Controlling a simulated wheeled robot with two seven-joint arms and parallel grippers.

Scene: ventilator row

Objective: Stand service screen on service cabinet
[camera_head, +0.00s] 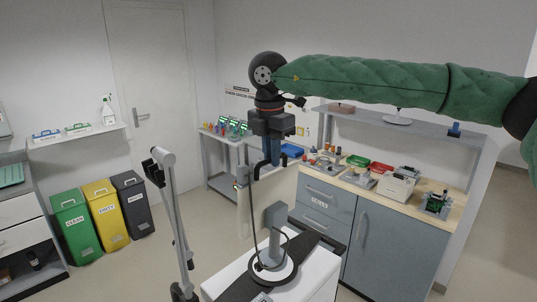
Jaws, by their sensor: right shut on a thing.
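My right gripper (270,162) points down in the middle of the view, its arm coming in from the right. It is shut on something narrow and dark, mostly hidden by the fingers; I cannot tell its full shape. A thin dark cable runs down from beside it to a white unit with a dark top (225,285). A blue-grey cabinet (370,245) with a wooden top stands behind to the right. I cannot surely identify the service screen. My left gripper is out of view.
A jointed grey pole (172,210) rises left of the white unit. The blue-grey cabinet's top holds trays and devices, under a grey shelf (370,117). Green (74,225), yellow (105,208) and dark (134,202) bins stand at the left wall. Floor is free before them.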

